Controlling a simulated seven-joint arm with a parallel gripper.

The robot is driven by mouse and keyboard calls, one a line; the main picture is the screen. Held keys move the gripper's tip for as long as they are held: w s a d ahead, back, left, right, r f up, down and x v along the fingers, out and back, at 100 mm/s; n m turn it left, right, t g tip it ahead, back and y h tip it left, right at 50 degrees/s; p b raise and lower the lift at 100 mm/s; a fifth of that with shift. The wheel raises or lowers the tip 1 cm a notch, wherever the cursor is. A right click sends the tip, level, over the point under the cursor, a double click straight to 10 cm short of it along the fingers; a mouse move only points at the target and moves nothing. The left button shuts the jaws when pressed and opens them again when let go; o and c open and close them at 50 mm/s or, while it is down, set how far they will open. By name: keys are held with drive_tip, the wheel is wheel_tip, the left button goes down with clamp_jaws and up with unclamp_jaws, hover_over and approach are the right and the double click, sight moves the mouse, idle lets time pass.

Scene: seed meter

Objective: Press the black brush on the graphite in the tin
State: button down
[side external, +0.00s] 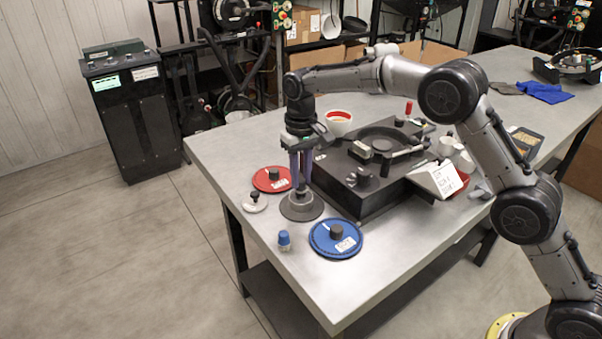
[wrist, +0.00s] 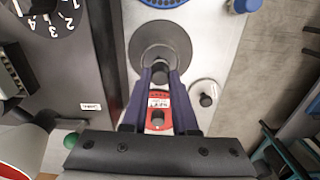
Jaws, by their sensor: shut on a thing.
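A small black-topped piece (side external: 255,194), which looks like the brush, stands upright in a shallow pale round tin (side external: 257,206) near the table's left edge. In the wrist view the black piece (wrist: 206,99) and tin (wrist: 198,86) are right of my fingers. I cannot make out the graphite. My gripper (side external: 302,186) points down, left of the black machine, with its fingertips shut on the upright knob (wrist: 159,71) of a dark grey disc (side external: 291,211). The disc is at or very near the table top; I cannot tell whether it touches. The gripper is apart from the black-topped piece.
A red disc (side external: 262,183) lies behind the grey disc, and a blue disc (side external: 322,246) in front. A blue-capped bottle (side external: 284,239) stands near the front left edge. The black machine (side external: 341,190) stands close on the right. A red-lined bowl (side external: 339,124) is behind.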

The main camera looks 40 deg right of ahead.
sight(302, 178)
drive_tip(key=shift+f, duration=0.6)
idle(1.7)
drive_tip(key=shift+r, duration=3.6)
drive_tip(key=shift+d, duration=0.2)
drive_tip(key=s+d+r, duration=0.4)
drive_tip(key=s+d, duration=0.2)
drive_tip(key=d, duration=0.2)
drive_tip(key=s+d+r, duration=0.4)
drive_tip(key=s+d, duration=0.2)
drive_tip(key=d, duration=0.3)
drive_tip(key=shift+r+n, duration=0.3)
drive_tip(key=shift+r, duration=0.1)
